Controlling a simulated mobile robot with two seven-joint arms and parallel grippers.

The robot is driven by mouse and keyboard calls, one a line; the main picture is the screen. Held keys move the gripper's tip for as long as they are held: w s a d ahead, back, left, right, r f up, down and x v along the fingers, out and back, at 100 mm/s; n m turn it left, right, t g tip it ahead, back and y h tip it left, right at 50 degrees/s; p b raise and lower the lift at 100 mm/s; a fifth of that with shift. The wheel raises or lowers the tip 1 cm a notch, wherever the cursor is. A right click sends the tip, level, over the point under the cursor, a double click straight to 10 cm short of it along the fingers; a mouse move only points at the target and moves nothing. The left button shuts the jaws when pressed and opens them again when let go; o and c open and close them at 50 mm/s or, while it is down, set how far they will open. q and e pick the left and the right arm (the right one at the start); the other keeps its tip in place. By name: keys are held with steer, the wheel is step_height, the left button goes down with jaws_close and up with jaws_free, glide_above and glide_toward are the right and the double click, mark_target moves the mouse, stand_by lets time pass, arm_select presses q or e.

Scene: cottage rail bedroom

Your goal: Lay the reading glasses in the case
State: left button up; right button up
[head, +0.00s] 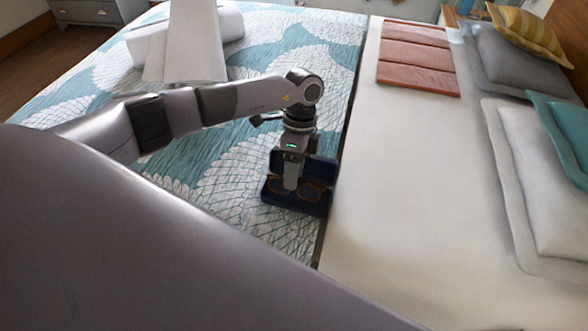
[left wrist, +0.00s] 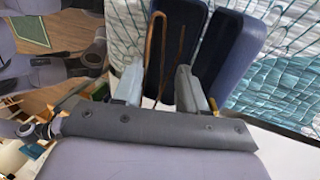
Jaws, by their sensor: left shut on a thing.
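A dark blue glasses case (head: 296,207) lies open on the patterned bedspread, its lid raised at the back. The brown-rimmed reading glasses (head: 312,188) show within the outline of its lower half. My left gripper (head: 290,186) points down over the case and is shut on the glasses. In the left wrist view the thin brown frame of the glasses (left wrist: 153,45) stands between the two fingers (left wrist: 156,82), with the case (left wrist: 232,48) behind and beside them. I cannot tell whether the glasses touch the case floor. My right gripper is not in view.
The bedspread (head: 230,160) carries the case near a dark gap beside the cream bedding (head: 400,190). Pillows (head: 540,170) lie at the right, and a folded coral cloth (head: 415,60) lies at the back.

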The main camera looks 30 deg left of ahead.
arm_select(q)
steer(key=shift+p, duration=0.3)
stand_by(0.5)
steer(key=o, duration=1.1)
steer(key=v, duration=0.7)
steer(key=shift+s+d, duration=0.1)
